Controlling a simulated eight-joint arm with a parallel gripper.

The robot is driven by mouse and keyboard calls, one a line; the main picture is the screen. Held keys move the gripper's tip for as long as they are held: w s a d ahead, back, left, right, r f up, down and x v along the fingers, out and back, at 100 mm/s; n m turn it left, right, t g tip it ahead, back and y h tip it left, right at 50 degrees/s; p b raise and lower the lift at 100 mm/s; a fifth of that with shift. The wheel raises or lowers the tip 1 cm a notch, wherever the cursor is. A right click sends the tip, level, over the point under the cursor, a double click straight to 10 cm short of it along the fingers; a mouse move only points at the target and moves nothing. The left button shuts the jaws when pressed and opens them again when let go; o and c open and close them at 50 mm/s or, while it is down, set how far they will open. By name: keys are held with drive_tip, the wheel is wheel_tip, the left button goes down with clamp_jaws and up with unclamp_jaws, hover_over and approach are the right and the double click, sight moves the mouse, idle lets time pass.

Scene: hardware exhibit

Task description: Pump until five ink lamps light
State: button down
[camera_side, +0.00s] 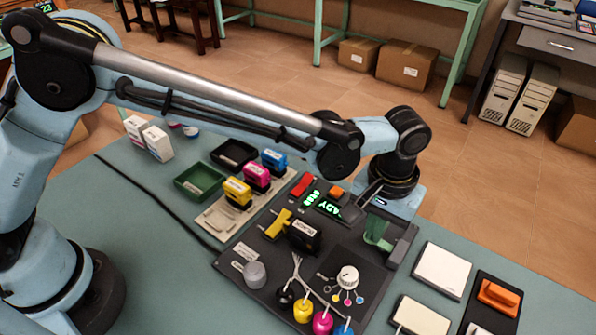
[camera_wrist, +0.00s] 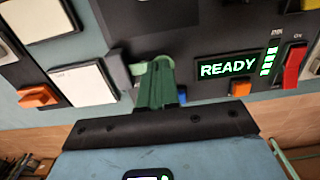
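A dark console (camera_side: 340,258) stands on the teal table. Its display (camera_side: 327,204) reads READY in green, clearer in the wrist view (camera_wrist: 228,69). A column of ink lamps (camera_wrist: 267,60) beside it shows several lit green bars; in the side view the lamps (camera_side: 310,194) are small. My gripper (camera_side: 378,240) points down at the console's right end, past the display. In the wrist view its green fingers (camera_wrist: 157,75) are together, beside a grey block (camera_wrist: 120,72). Whether anything is pinched between them is hidden. I cannot make out which part is the pump.
A red switch (camera_side: 301,186) and an orange button (camera_side: 336,191) are near the display. Yellow, magenta and blue (camera_side: 274,160) stamps stand behind on a pale tray. A white knob (camera_side: 347,277) and colored bulbs are at the front. White pads (camera_side: 442,270) and an orange-handled piece (camera_side: 498,296) lie right.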

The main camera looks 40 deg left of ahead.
drive_tip(key=shift+r, duration=1.7)
drive_tip(key=shift+f, duration=0.55)
drive_tip(key=shift+f, duration=1.05)
drive_tip(key=shift+r, duration=1.6)
drive_tip(key=shift+r, duration=0.1)
wheel_tip(320, 180, up, 7)
